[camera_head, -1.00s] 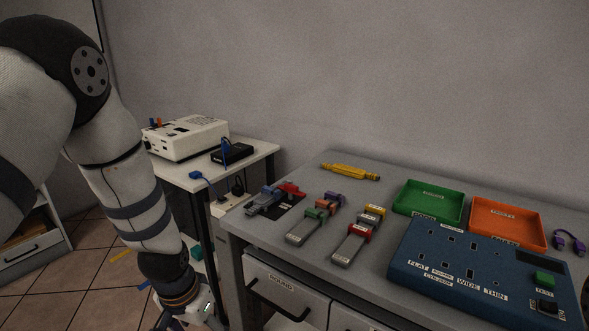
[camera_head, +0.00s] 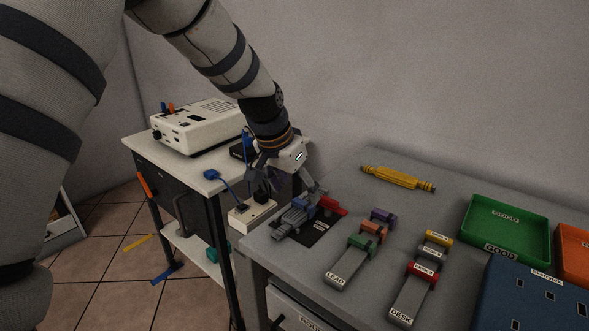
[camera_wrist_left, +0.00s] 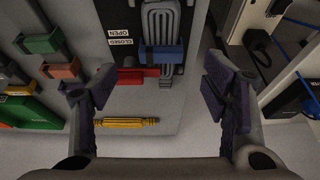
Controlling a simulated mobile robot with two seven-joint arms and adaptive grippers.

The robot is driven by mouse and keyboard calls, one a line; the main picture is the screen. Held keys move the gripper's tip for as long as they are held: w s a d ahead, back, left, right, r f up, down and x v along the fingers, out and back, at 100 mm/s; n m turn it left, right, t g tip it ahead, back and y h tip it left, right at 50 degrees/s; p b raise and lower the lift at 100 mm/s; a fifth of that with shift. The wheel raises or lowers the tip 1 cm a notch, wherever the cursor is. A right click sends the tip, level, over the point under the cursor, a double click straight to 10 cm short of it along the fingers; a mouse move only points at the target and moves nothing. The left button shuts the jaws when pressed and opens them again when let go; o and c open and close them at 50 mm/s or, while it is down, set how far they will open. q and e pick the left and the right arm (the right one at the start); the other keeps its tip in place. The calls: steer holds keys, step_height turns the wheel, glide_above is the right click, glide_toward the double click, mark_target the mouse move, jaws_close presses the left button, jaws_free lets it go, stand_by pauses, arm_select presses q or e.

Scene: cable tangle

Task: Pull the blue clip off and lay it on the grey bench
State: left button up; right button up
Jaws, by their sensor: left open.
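The blue clip (camera_head: 300,203) sits across a bundle of grey cable (camera_head: 288,219) on a dark plate at the bench's left end. In the left wrist view the clip (camera_wrist_left: 164,56) spans the folded grey cable (camera_wrist_left: 158,22). A red lever (camera_head: 333,205) lies right beside the clip. My left gripper (camera_head: 285,183) is over the far side of the clip, its fingers apart. In the left wrist view the gripper (camera_wrist_left: 158,86) holds nothing, and the clip shows between and beyond its fingers. The grey bench (camera_head: 366,233) is under all this. My right gripper is not in view.
Two grey strips with coloured clips (camera_head: 361,244) (camera_head: 428,267) lie to the right. A yellow tool (camera_head: 397,178) lies at the back. A green tray (camera_head: 506,242) and a blue board (camera_head: 533,301) stand further right. A power strip (camera_head: 246,214) is off the bench's left edge.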

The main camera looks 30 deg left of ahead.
mark_target(302, 203)
arm_select(q)
steer(key=x, duration=0.6)
steer(key=shift+b, duration=0.35)
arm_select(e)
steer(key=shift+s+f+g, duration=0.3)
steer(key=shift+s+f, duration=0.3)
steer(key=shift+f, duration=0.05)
arm_select(q)
steer(key=c, duration=1.3)
steer(key=shift+r, duration=0.1)
steer(key=shift+r, duration=0.25)
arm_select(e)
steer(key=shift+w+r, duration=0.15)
arm_select(q)
steer(key=shift+r+p, duration=0.8)
steer(key=shift+r, duration=1.45)
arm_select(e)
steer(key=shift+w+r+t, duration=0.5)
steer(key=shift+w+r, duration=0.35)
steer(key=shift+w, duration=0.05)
